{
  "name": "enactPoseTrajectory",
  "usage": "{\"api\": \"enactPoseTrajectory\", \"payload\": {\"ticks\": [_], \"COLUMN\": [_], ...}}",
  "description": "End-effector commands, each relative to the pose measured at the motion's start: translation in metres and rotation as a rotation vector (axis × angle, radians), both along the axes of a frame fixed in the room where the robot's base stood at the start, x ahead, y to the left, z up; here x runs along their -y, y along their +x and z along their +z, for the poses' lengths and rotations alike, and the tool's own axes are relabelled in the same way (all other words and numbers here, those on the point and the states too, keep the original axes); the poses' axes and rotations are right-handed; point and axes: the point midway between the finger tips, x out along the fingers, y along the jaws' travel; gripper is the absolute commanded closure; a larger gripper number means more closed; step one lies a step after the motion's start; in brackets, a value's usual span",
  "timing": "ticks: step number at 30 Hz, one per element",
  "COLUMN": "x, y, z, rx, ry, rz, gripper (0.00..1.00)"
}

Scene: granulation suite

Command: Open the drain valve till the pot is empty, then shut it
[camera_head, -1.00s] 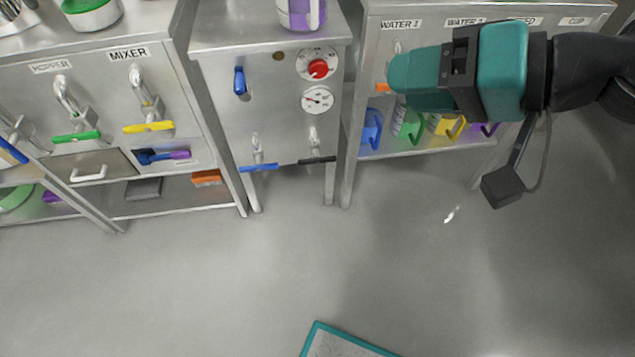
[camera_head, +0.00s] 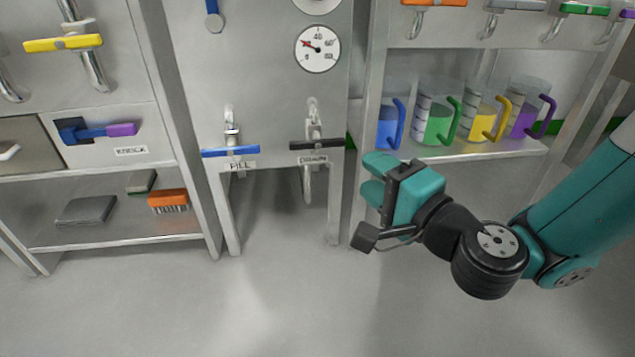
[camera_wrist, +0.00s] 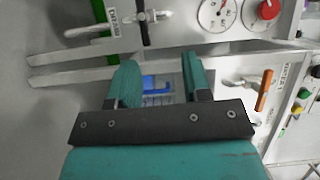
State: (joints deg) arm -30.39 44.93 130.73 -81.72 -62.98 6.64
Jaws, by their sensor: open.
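The drain valve has a black handle (camera_head: 316,144) above the DRAIN label on the middle cabinet. The handle lies level, crosswise to its downward spout. In the wrist view the black handle (camera_wrist: 145,22) stands at the top, left of the round gauge (camera_wrist: 217,13). My gripper (camera_head: 369,178) is open and empty, to the right of the drain spout and a little below the handle, apart from it. Its two fingers (camera_wrist: 161,72) show apart in the wrist view. The gauge (camera_head: 318,49) sits above the drain valve. No pot is visible now.
A blue FILL handle (camera_head: 230,151) is left of the drain valve. Coloured jugs, including a blue one (camera_head: 389,124), stand on the right shelf (camera_head: 470,152) close above my gripper. The cabinet leg (camera_head: 334,215) stands near. The floor in front is clear.

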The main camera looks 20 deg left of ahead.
Motion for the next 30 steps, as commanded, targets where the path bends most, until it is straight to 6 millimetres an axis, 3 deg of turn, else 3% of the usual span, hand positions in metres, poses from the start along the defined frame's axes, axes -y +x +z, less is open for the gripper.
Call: {"api": "enactPoseTrajectory", "payload": {"ticks": [1, 5, 14, 30], "x": [0.0, 0.001, -0.016, -0.08], "y": [0.002, 0.006, 0.019, 0.063], "z": [-0.023, -0.036, -0.028, -0.033], "rx": [-0.015, -0.037, -0.041, -0.034], "ry": [0.008, 0.023, 0.025, 0.025], "rz": [-0.017, -0.047, -0.053, -0.048], "gripper": [0.55, 0.55, 0.55, 0.55]}}
